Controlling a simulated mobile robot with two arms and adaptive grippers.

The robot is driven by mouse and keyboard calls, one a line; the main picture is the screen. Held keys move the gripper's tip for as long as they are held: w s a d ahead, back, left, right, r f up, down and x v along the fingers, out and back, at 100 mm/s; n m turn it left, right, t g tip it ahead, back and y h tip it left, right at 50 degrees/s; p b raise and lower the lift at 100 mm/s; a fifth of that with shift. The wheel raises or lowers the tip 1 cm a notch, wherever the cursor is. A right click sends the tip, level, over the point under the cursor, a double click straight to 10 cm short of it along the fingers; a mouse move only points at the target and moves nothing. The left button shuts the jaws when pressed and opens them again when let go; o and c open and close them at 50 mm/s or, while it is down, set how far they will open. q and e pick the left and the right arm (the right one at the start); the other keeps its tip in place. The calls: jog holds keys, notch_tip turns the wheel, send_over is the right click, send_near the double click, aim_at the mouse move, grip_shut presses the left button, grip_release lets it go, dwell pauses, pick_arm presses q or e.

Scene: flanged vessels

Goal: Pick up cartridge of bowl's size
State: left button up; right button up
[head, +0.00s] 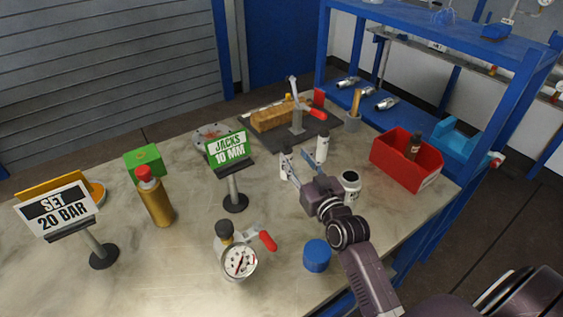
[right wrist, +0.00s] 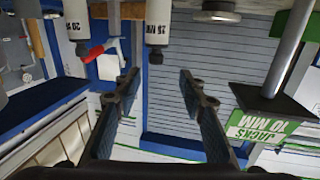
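My right gripper (head: 295,158) is open and empty, reaching in from the lower right. It also shows in the right wrist view (right wrist: 158,82), where the picture is upside down. A white cartridge marked 15 MM (right wrist: 158,22) lies in line with the gap between the fingers, apart from them; it shows partly hidden by a finger in the head view (head: 283,172). A second white cartridge (head: 322,147) stands upright to its right; its mark in the right wrist view (right wrist: 76,18) starts with 20. I cannot tell which thing is the bowl. My left gripper is out of view.
Signs read JACKS 10 MM (head: 229,147) and SET 20 BAR (head: 58,207). A gauge fitting (head: 238,260), blue cylinder (head: 316,256), white jar (head: 350,186) and red bin (head: 402,163) stand nearby on the bench. A blue shelf frame (head: 430,30) rises behind.

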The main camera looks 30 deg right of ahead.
aim_at(288, 147)
jog(key=shift+w+d+f+b, duration=0.15)
jog(key=shift+w+f+b, duration=0.15)
jog(key=shift+w, duration=0.3)
jog(key=shift+w+d+f+b, duration=0.25)
jog(key=shift+w+b, duration=0.1)
jog(key=shift+w, duration=0.25)
jog(key=shift+w+d+f+b, duration=0.1)
jog(key=shift+w+f+b, duration=0.2)
jog(key=shift+w, duration=0.3)
jog(key=w, duration=0.5)
jog(key=shift+d+p, duration=0.2)
jog(key=shift+p, duration=0.15)
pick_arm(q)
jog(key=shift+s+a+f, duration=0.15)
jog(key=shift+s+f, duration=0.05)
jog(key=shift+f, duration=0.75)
pick_arm(e)
jog(key=shift+r, duration=0.1)
grip_shut()
